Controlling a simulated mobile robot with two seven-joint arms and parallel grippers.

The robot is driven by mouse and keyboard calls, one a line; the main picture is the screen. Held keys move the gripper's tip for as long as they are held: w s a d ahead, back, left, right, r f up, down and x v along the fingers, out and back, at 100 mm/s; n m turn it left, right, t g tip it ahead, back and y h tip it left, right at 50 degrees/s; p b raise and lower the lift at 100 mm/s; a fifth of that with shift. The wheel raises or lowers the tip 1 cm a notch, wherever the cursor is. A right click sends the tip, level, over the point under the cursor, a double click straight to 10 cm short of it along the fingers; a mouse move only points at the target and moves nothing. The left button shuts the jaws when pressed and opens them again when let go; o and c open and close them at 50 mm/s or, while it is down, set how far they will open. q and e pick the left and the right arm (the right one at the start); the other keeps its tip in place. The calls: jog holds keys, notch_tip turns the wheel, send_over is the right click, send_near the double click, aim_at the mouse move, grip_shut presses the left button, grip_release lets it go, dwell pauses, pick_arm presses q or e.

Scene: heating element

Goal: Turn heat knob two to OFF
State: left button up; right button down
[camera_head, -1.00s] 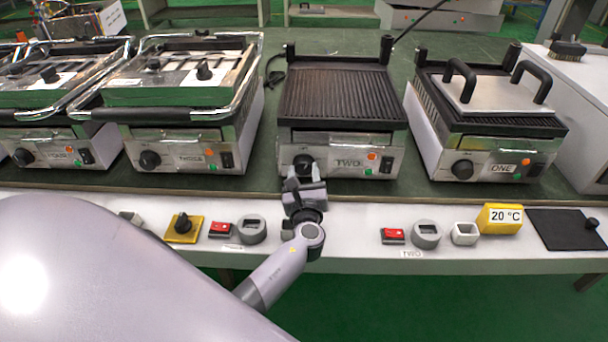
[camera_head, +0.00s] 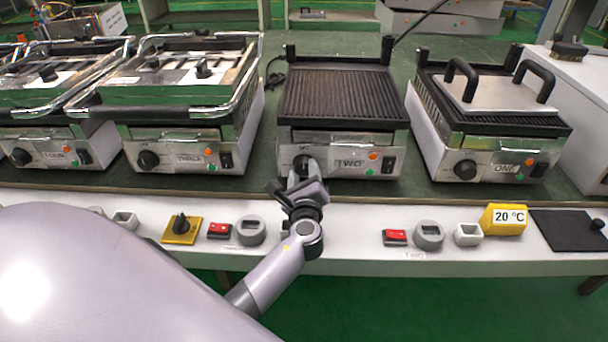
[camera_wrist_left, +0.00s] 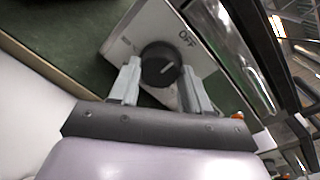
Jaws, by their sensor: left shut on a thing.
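Heat knob two is a round black knob (camera_head: 303,166) at the left of the front panel of the grill labelled TWO (camera_head: 342,140). My left gripper (camera_head: 302,174) reaches it from the front and is shut on it. In the left wrist view the knob (camera_wrist_left: 160,65) sits between the two grey fingers of the left gripper (camera_wrist_left: 160,82). A pale mark on the knob slants up and right, roughly toward the printed OFF label (camera_wrist_left: 187,38). I cannot tell whether it lines up exactly. My right gripper is not in view.
Grill ONE (camera_head: 487,130) stands at the right and grill THREE (camera_head: 190,150) at the left. On the front ledge are a yellow-based knob (camera_head: 181,230), red switches (camera_head: 219,230), grey round pieces (camera_head: 251,231) and a yellow 20 °C display (camera_head: 503,219).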

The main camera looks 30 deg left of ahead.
pick_arm(q)
jog(key=o, duration=1.1)
jog(key=shift+c, duration=0.2)
jog(key=shift+p+v, duration=0.4)
jog(key=shift+v, duration=3.15)
